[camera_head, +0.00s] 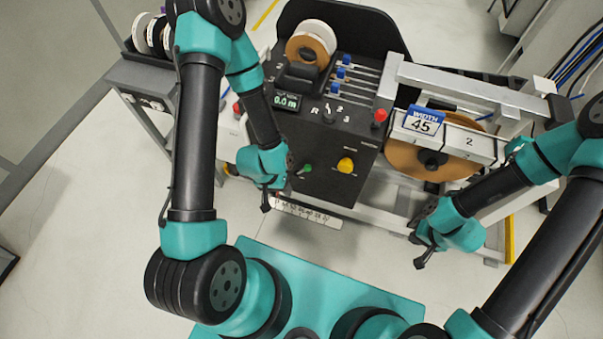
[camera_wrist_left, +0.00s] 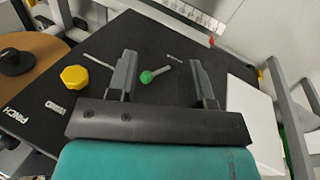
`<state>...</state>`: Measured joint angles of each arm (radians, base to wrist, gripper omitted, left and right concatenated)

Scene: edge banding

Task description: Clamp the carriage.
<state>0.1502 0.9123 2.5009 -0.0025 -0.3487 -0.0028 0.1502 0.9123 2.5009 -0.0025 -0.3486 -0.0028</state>
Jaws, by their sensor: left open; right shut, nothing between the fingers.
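The black machine panel (camera_head: 330,135) carries a green-knobbed lever (camera_head: 307,169) and a yellow knob (camera_head: 346,165). I cannot tell for certain which part is the carriage. My left gripper (camera_head: 272,200) is open at the panel's lower left, just left of the green lever. In the left wrist view my left gripper (camera_wrist_left: 160,76) has its two fingers on either side of the green-knobbed lever (camera_wrist_left: 147,77), with no visible contact. The yellow knob (camera_wrist_left: 74,77) lies left of the fingers there. My right gripper (camera_head: 417,262) is shut and empty, below the brown roll.
A white ruler scale (camera_head: 308,215) runs along the panel's lower edge. A brown roll (camera_head: 405,160) sits behind a rail with a "WIDTH 45" sign (camera_head: 423,122). A red knob (camera_head: 380,115), several blue-knobbed sliders and a "0.0 m" display (camera_head: 287,102) stand higher up.

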